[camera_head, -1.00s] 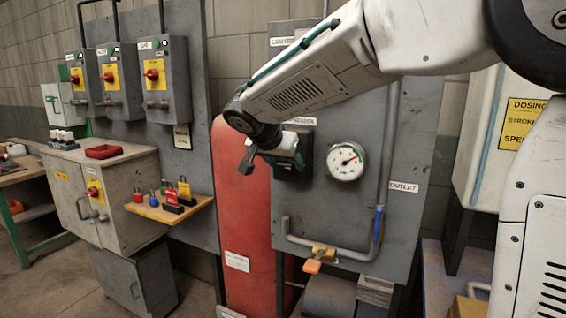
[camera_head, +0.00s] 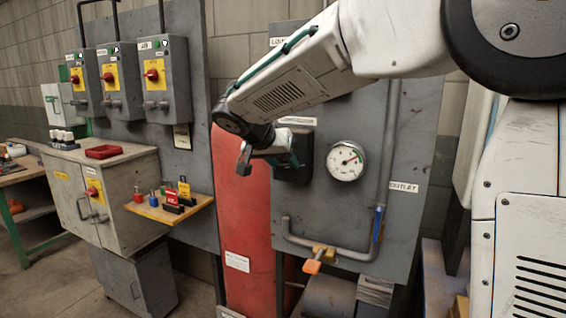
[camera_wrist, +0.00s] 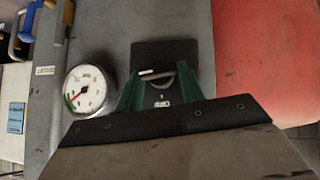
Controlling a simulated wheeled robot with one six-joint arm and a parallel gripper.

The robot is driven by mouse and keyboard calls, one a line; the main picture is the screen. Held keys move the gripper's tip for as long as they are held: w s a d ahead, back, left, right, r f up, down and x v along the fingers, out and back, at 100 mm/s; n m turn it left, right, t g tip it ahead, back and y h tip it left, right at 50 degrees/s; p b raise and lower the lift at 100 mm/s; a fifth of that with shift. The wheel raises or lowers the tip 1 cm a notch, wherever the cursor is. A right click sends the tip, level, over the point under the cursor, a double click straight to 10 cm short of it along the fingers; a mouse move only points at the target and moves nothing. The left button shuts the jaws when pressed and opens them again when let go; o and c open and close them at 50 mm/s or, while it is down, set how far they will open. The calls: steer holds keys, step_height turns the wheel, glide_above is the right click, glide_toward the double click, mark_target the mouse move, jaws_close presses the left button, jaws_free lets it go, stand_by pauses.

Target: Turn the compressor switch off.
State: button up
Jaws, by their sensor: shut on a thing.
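The compressor switch is a black box (camera_head: 304,172) on the grey panel, partly hidden behind my gripper in the head view. In the wrist view its black plate (camera_wrist: 168,52) fills the centre. A grey handle part (camera_wrist: 162,84) shows between the green fingers. My gripper (camera_head: 290,158) reaches it from the left in the head view. In the wrist view my gripper (camera_wrist: 158,86) is shut on the switch handle, one finger on each side. The handle's exact position is hard to read, as the fingers and gripper body cover much of it.
A round gauge (camera_head: 346,160) sits just right of the switch. A pipe with a blue-handled valve (camera_head: 378,224) and an orange-handled valve (camera_head: 314,264) runs below. A shelf with padlocks (camera_head: 170,207) juts out further left.

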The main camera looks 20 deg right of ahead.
steer(key=h, duration=0.1)
steer(key=n+g, duration=0.1)
steer(key=n+g+h, duration=0.1)
steer(key=shift+w+a+f+h, duration=0.2)
steer(key=shift+a+h, duration=0.05)
steer(key=shift+h, duration=0.05)
steer(key=h, duration=0.1)
steer(key=n+g+h, duration=0.1)
steer(key=shift+w+a+f+n+g+h, duration=0.15)
steer(key=shift+n+g+h, duration=0.15)
steer(key=n+h, duration=0.1)
steer(key=n+g+h, duration=0.1)
steer(key=shift+f+h, duration=0.25)
steer(key=shift+h, duration=0.15)
steer(key=shift+f+n+g+h, duration=0.2)
steer(key=shift+n+g+h, duration=0.1)
steer(key=shift+n+h, duration=0.85)
steer(key=shift+n, duration=0.25)
steer(key=o, duration=1)
steer(key=shift+a, duration=0.1)
steer(key=a, duration=0.7)
steer(key=shift+a, duration=0.35)
